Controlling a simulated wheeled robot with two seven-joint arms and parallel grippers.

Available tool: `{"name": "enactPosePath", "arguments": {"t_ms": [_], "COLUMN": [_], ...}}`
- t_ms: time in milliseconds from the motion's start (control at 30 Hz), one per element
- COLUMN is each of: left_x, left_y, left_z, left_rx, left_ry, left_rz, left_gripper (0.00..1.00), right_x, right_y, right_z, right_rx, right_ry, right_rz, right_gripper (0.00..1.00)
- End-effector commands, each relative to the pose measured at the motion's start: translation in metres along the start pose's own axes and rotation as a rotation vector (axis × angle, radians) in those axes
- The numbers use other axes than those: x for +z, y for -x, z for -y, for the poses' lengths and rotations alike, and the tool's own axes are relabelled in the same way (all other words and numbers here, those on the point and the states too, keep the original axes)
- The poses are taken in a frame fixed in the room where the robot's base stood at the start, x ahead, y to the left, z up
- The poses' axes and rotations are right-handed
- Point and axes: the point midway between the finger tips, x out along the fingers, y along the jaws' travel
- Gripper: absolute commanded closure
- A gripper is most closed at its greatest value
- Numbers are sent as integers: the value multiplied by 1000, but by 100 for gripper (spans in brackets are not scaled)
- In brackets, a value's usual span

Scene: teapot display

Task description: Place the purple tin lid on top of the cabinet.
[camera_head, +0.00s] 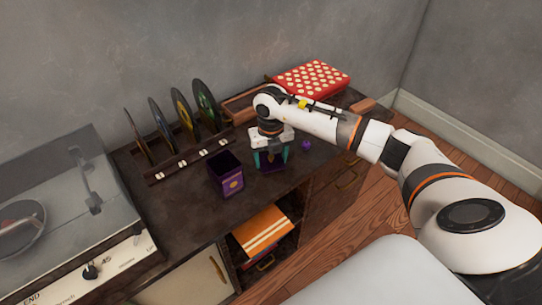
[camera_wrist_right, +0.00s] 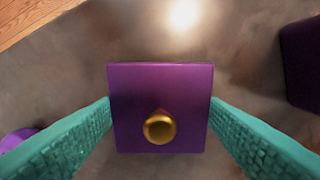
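The purple tin lid (camera_wrist_right: 160,85) is square with a round gold knob, seen from above in the right wrist view. In the head view the lid (camera_head: 271,168) shows dark purple, low over the cabinet top (camera_head: 190,203). My right gripper (camera_wrist_right: 160,103) points down, its teal fingers against two opposite edges of the lid. It also shows in the head view (camera_head: 271,160). I cannot tell whether the lid touches the cabinet. The purple tin (camera_head: 227,178) stands open, left of the gripper. My left gripper is not in view.
A record rack (camera_head: 180,160) stands behind the tin, and a turntable (camera_head: 70,215) is at left. A red dotted box (camera_head: 312,78) lies at the back right. A small purple object (camera_head: 306,145) is right of the gripper. Orange-striped books (camera_head: 262,230) sit in the shelf below.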

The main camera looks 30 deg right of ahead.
Motion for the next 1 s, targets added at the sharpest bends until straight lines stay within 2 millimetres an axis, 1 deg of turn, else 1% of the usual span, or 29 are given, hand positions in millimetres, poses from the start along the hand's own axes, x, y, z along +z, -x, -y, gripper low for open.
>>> {"name": "enactPosePath", "arguments": {"t_ms": [33, 100, 133, 367, 533, 667, 900, 1000], "left_x": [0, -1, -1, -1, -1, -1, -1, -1], "left_y": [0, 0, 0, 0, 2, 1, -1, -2], "left_z": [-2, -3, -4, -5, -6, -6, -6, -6], "left_rx": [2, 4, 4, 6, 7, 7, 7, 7], "left_ry": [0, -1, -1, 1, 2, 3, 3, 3], "left_rz": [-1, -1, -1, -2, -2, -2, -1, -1], "left_gripper": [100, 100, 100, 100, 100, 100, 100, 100], "right_x": [0, 0, 0, 0, -1, -1, -1, -1], "right_y": [0, 0, 0, 0, 9, 32, 84, 101], "right_z": [0, 0, 0, 0, 0, -1, 0, 0], "right_rx": [0, 0, 0, 0, -1, -1, 0, -1], "right_ry": [0, 0, 0, 0, 0, 1, 0, -1], "right_rz": [0, 0, 0, 0, -2, -5, -5, -4], "right_gripper": [29, 17, 14, 14, 14, 14, 14, 14]}}
